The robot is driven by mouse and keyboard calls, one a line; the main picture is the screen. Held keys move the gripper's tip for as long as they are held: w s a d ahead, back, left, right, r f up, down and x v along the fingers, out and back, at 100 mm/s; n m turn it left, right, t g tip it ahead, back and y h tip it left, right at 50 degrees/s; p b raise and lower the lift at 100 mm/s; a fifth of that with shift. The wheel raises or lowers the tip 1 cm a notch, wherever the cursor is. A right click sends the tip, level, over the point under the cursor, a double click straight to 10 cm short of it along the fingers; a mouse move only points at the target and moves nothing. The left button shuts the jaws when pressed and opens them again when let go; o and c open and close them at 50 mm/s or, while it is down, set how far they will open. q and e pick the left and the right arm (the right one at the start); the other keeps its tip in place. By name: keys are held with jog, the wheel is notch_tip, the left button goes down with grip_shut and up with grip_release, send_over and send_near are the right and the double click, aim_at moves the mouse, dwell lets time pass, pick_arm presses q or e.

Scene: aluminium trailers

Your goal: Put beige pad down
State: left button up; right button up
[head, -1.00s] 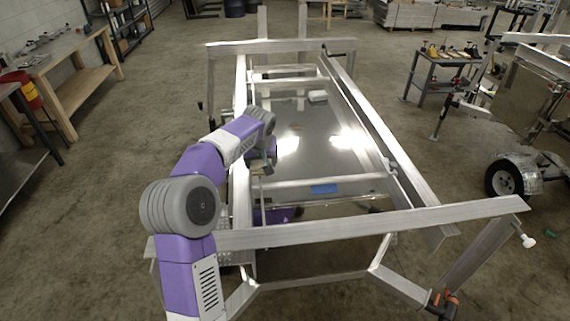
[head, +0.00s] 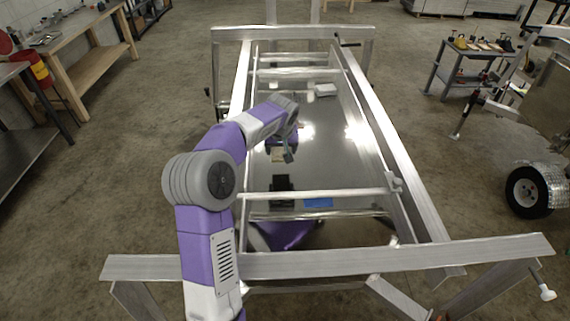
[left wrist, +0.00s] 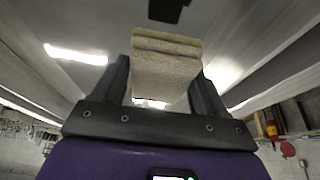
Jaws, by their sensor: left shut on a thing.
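The beige pad (left wrist: 166,70) is a flat, fabric-like block held between the two dark fingers of my left gripper (left wrist: 165,88) in the left wrist view. In the head view my left gripper (head: 288,155) is over the shiny sheet (head: 330,160) inside the aluminium trailer frame (head: 400,175). A small beige patch (head: 277,155) shows beside its fingers; I cannot tell whether it is the pad or its reflection. The gap between pad and sheet cannot be judged. My right gripper is not in view.
A pale block (head: 326,90) lies on the far part of the sheet. A blue patch (head: 318,203) is near the closer crossbar (head: 335,194). Side rails and crossbars surround the sheet. The sheet right of my gripper is clear.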

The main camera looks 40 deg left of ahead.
aim_at(280, 169)
pick_arm(q)
jog(key=f, duration=0.3)
jog(key=shift+s, duration=0.35)
jog(key=shift+w+f, duration=0.25)
jog(key=shift+f, duration=1.85)
jog(key=shift+f+b, duration=0.15)
jog(key=shift+b, duration=0.25)
jog(key=o, duration=1)
jog(key=shift+o, duration=0.2)
jog(key=shift+s, duration=0.1)
jog(key=shift+r, duration=0.55)
jog(key=v, duration=1.1)
jog(key=shift+d+r+p, duration=0.1)
jog(key=shift+r+p, duration=0.05)
jog(key=shift+p, duration=0.2)
